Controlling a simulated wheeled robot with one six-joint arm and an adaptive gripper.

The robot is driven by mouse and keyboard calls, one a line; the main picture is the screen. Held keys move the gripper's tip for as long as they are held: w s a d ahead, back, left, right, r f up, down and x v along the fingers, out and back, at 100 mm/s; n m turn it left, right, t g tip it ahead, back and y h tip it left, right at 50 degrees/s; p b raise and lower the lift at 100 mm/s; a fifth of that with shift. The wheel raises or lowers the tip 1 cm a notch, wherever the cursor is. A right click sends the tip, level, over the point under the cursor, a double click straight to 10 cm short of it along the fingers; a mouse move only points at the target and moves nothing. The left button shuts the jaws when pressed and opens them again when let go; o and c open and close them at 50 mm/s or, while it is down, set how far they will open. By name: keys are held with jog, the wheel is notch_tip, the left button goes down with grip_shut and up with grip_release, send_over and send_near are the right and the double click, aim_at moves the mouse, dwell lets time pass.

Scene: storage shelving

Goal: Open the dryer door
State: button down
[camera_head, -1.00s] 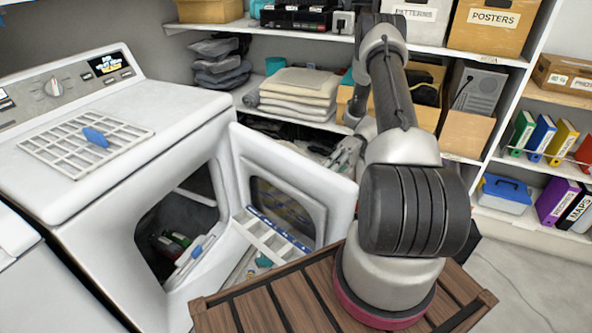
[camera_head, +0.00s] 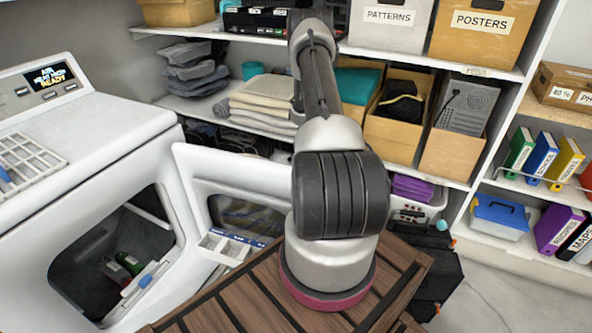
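The white dryer (camera_head: 95,125) stands at the left with its lit display panel at the back. Its round-cornered opening (camera_head: 75,270) is uncovered and dark inside, with a few bottles showing. The white dryer door (camera_head: 235,170) is swung wide open, out to the right of the opening, its window facing me. Its far right end is hidden behind my arm. My arm rises in the middle and reaches toward the shelves. My gripper is hidden behind the arm, so its fingers and any contact with the door cannot be seen.
A slatted wooden surface (camera_head: 240,300) lies under my arm's base. Shelving behind holds folded towels (camera_head: 262,100), a box labelled POSTERS (camera_head: 487,35) and other boxes. Grey floor (camera_head: 500,290) is clear at lower right.

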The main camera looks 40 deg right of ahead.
dwell(0.3)
jog(key=c, duration=1.4)
grip_release()
jog(key=shift+w, duration=0.1)
jog(key=v, duration=0.7)
jog(key=shift+w+d, duration=0.15)
